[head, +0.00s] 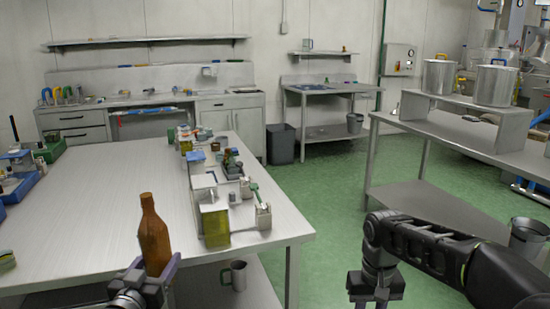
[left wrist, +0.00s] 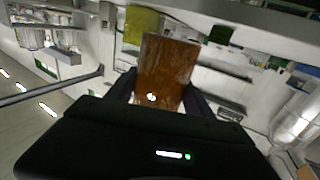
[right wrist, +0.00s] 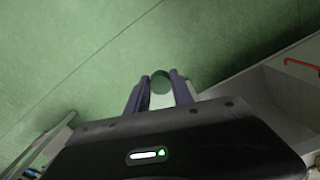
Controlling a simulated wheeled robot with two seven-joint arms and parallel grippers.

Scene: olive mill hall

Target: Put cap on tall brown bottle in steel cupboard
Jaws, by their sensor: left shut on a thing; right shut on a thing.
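The tall brown bottle (head: 155,236) is upright at the near left in the head view, with no cap visible on its narrow top. My left gripper (head: 156,264) is shut around its lower body. The left wrist view shows the bottle (left wrist: 166,72) between the fingers. My right gripper (head: 371,298) points down over the floor, right of the table. In the right wrist view it is shut on a small dark green round cap (right wrist: 160,80). A steel cupboard with drawers and a door (head: 246,127) stands at the back wall; I cannot tell whether it is the task's one.
The steel table (head: 110,220) has a wide bare middle. Small containers and an oil-filled box (head: 215,228) line its right side. A mug (head: 233,275) sits below. Another steel table (head: 460,140) with pots stands right; green floor (head: 320,220) lies between.

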